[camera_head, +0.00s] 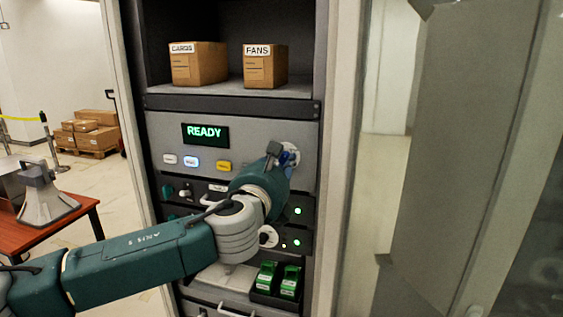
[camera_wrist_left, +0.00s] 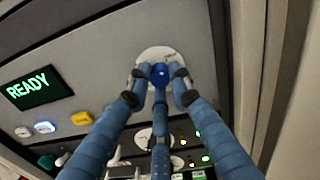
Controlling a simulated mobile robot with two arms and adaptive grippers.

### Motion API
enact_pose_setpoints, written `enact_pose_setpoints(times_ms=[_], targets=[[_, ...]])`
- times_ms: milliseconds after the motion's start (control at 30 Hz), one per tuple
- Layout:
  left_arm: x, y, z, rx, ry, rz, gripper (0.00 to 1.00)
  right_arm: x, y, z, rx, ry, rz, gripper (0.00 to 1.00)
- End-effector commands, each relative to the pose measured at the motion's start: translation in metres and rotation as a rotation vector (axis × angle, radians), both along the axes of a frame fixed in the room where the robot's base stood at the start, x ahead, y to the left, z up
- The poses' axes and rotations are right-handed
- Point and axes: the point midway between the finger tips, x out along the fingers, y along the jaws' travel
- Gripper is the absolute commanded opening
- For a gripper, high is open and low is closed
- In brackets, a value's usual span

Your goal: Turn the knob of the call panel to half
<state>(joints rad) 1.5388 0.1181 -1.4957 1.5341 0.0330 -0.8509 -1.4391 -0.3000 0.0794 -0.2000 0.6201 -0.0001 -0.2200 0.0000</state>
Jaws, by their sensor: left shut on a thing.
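The call panel (camera_head: 240,130) is a grey face in a rack, with a display (camera_head: 205,133) reading READY in green. Its knob is blue on a pale round plate and shows in the left wrist view (camera_wrist_left: 160,73). In the head view the plate (camera_head: 292,154) is partly hidden by my left gripper (camera_head: 281,155). In the wrist view the blue fingers of my left gripper (camera_wrist_left: 160,80) are shut on the knob from both sides. The knob's pointer and most scale marks are hidden or too small to read. My right gripper is in neither view.
White, blue-lit and yellow buttons (camera_head: 192,161) sit left of the knob. Boxes marked CARDS (camera_head: 198,66) and FANS (camera_head: 265,68) stand on the shelf above. Green modules (camera_head: 278,280) sit below my arm. A rack post (camera_head: 338,160) is close on the right.

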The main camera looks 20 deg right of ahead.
Motion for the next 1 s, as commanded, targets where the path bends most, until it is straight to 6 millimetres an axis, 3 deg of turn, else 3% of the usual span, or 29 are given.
enact_pose_setpoints(times_ms=[400,967,1000], targets=[[-0.0005,-0.0003,-0.0052,0.170,-0.104,-0.002,0.00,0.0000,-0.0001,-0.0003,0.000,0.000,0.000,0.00],[-0.0006,-0.0005,-0.0072,0.195,-0.118,-0.003,0.00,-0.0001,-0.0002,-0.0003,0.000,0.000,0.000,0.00],[-0.0006,-0.0005,-0.0073,0.195,-0.118,-0.003,0.24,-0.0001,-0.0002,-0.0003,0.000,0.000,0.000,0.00]])
